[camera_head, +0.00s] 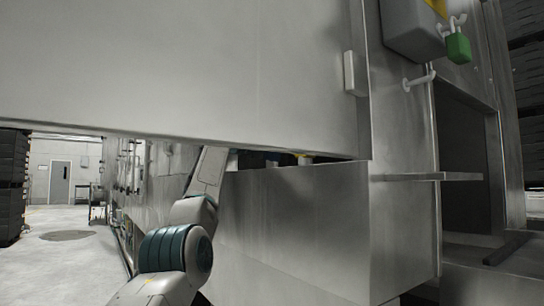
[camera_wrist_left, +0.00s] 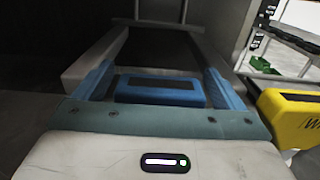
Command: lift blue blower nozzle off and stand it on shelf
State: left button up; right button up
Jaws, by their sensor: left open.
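In the left wrist view a blue block with a dark slot, which looks like the blue blower nozzle (camera_wrist_left: 160,91), lies between the two blue fingers of my left gripper (camera_wrist_left: 158,74). The fingers are open, one on each side of it; I cannot tell whether they touch it. In the head view my left arm reaches up behind the big metal panel, which hides the gripper and most of what is there. A narrow metal ledge (camera_head: 430,177), possibly the shelf, sticks out at the right. My right gripper is in neither view.
The metal panel (camera_head: 190,75) overhangs a metal housing (camera_head: 295,225), with a narrow gap between. A yellow thing (camera_wrist_left: 292,118) stands close to the right finger. A pale frame with a dark middle (camera_wrist_left: 158,47) lies beyond the fingers. Open floor (camera_head: 65,265) is at the left.

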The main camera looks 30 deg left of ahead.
pick_arm(q)
jog(key=c, duration=1.2)
